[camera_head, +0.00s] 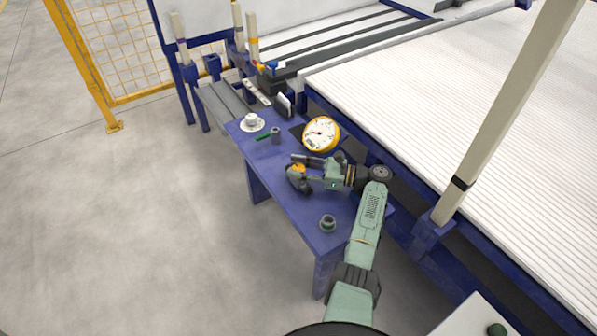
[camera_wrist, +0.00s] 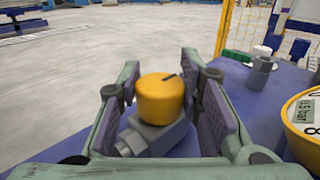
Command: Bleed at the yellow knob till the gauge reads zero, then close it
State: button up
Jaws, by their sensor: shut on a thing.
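The yellow knob (camera_wrist: 161,99) sits upright on a grey valve body (camera_wrist: 152,138), with a dark mark on its top pointing up and right. My gripper (camera_wrist: 168,95) has one finger pad on each side of the knob and is shut on it. The contact at the far pad edges is partly hidden. In the head view the yellow knob (camera_head: 297,168) shows between the fingers of my gripper (camera_head: 302,174). The round gauge (camera_head: 321,133) has a yellow rim and white face; its needle is too small to read.
The blue table (camera_head: 285,195) also holds a white cup on a saucer (camera_head: 251,122), a grey fitting (camera_head: 275,136), a green stick (camera_head: 263,137) and a grey-green ring part (camera_head: 327,223). A white slatted conveyor (camera_head: 450,110) runs along the right. Floor on the left is clear.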

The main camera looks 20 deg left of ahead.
jog(key=shift+r, duration=0.1)
dwell(0.3)
jog(key=o, duration=1.2)
jog(key=shift+d, duration=0.1)
jog(key=d, duration=0.4)
jog(key=w+d, duration=0.1)
jog(key=d, duration=0.6)
jog(key=shift+w+d, duration=0.3)
jog(key=shift+d, duration=0.05)
